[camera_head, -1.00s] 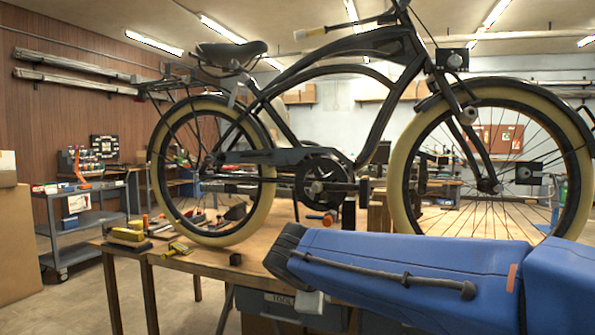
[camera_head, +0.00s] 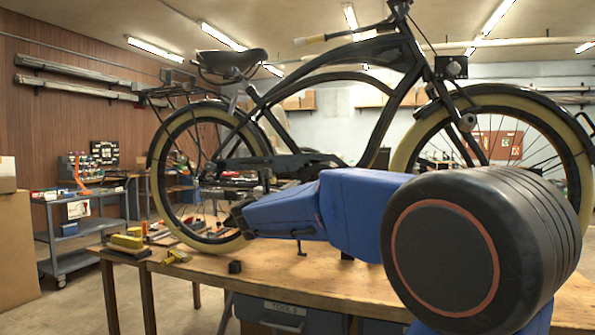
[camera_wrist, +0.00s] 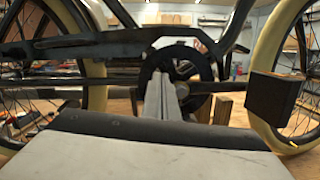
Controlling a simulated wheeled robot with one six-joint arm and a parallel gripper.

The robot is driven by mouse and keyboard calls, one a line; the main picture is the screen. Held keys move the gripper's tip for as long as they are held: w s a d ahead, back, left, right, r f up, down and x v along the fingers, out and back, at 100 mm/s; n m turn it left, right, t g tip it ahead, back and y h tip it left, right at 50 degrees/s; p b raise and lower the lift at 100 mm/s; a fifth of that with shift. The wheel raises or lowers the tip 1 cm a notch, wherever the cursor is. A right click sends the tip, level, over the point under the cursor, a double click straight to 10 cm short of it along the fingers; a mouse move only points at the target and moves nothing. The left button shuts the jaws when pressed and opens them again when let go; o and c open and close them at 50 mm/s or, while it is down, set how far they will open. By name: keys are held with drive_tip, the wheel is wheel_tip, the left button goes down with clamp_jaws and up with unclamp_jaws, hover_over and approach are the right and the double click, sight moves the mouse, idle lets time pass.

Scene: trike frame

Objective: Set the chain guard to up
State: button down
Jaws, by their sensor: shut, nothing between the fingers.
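The chain guard (camera_head: 275,161) is a dark, narrow bar along the bicycle's chain side, roughly level above the crank area. In the wrist view the chain guard (camera_wrist: 95,45) crosses the upper left and middle, its right end slightly higher. My gripper (camera_wrist: 162,80) shows there as two pale fingers pressed together, with nothing between them. The fingers point at the dark chainring (camera_wrist: 197,75), and their tips appear just below the guard; I cannot tell whether they touch anything. In the head view my blue arm covers the crank, and the fingers cannot be made out.
The bicycle stands over a wooden workbench (camera_head: 330,285). A dark block-like pedal (camera_wrist: 277,97) is at the right in the wrist view. A grey cart (camera_head: 72,230) stands further left.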

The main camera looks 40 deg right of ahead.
drive_tip(key=w+d+r+n+t, duration=0.1)
drive_tip(key=w+d+r+n, duration=0.1)
drive_tip(key=w+d+r, duration=0.2)
drive_tip(key=w+d, duration=0.3)
drive_tip(key=w, duration=0.1)
drive_tip(key=shift+w+d+r, duration=0.15)
drive_tip(key=shift+w+r, duration=0.15)
drive_tip(key=shift+r, duration=0.1)
idle(0.4)
drive_tip(key=w+a+r+n, duration=0.1)
drive_tip(key=r+n, duration=0.1)
drive_tip(key=r, duration=0.6)
drive_tip(key=w+a+r+n+t, duration=0.1)
drive_tip(key=w+r, duration=0.1)
drive_tip(key=r, duration=0.7)
drive_tip(key=shift+w+a+r+n, duration=0.3)
drive_tip(key=shift+a+n, duration=0.05)
drive_tip(key=shift+n, duration=0.05)
drive_tip(key=shift+s+a, duration=0.1)
drive_tip(key=v, duration=1.7)
drive_tip(key=shift+s+y, duration=0.2)
drive_tip(key=shift+y, duration=0.1)
